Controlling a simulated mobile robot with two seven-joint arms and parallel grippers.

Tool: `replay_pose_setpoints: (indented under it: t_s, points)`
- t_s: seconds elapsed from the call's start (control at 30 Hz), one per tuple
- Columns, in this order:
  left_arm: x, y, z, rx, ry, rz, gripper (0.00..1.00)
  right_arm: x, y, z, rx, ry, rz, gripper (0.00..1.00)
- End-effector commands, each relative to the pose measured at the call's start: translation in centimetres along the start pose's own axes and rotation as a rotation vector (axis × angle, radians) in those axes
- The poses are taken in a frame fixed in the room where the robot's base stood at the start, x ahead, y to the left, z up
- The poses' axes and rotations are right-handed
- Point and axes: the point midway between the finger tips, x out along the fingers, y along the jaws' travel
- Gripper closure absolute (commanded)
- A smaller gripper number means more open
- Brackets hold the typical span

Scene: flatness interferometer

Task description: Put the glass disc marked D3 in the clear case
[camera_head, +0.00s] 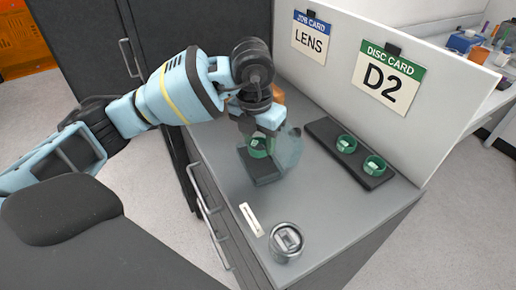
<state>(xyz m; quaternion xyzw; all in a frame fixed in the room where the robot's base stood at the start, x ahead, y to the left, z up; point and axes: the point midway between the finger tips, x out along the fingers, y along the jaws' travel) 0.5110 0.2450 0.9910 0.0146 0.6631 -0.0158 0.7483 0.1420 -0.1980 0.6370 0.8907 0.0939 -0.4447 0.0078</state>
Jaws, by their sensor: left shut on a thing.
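My left gripper (264,125) reaches down over the grey bench and is shut on a clear, round, glass-like disc (290,150), which stands tilted on edge. No mark can be read on it. A green ring (258,147) on a small dark base (260,172) shows just behind and below the disc, partly hidden by the gripper. Two more green-ringed round pieces, one farther back (346,143) and one nearer (375,166), sit in a dark long tray (326,131) at the right. I cannot make out a clear case for certain. My right gripper is not in view.
A metallic round canister (286,242) and a white strip (252,220) lie near the bench's front. An orange object (278,94) is behind the gripper. The bench's front right is clear.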

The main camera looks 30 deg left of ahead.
Motion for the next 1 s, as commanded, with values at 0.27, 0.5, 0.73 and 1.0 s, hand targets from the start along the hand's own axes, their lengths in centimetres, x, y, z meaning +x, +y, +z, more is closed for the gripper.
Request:
replay_pose_setpoints:
  t_s: [0.27,0.5,0.73,1.0]
  points:
    - [3.4,0.3,-0.3,0.0,-0.001,0.0,0.79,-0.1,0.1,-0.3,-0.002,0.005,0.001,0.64]
    - [3.5,0.2,-0.3,0.0,-0.002,0.0,0.79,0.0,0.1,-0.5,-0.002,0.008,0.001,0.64]
    - [3.8,0.2,-0.4,0.0,-0.002,0.0,0.48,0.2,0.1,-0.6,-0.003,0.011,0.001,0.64]
    - [3.7,0.2,-0.4,-0.001,-0.002,0.0,0.47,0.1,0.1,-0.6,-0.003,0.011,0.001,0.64]
